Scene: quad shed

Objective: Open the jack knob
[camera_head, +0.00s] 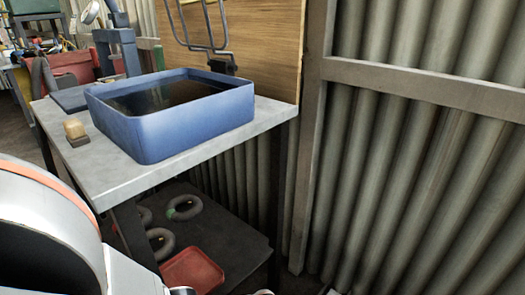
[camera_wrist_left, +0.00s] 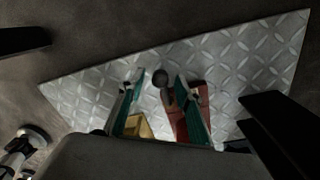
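In the left wrist view, my left gripper (camera_wrist_left: 158,88) has its two teal-edged fingers spread apart. A small dark round knob (camera_wrist_left: 160,77) shows between the fingertips, with no clear contact. It looks like the jack knob, though the picture is dim. A red part (camera_wrist_left: 180,122), possibly of the jack, lies below it, partly behind the right-hand finger. A yellow piece (camera_wrist_left: 138,127) shows between the fingers near the palm. The jack cannot be made out in the head view, where only a large white link of my arm shows at lower left. My right gripper is not seen.
Under the left gripper is a diamond-patterned metal plate (camera_wrist_left: 85,95) on dark floor. A grey bench (camera_head: 118,172) carries a blue tub (camera_head: 200,122) and a brush (camera_head: 75,130). A red tray (camera_head: 195,270) and dark rings lie below. Corrugated wall stands right.

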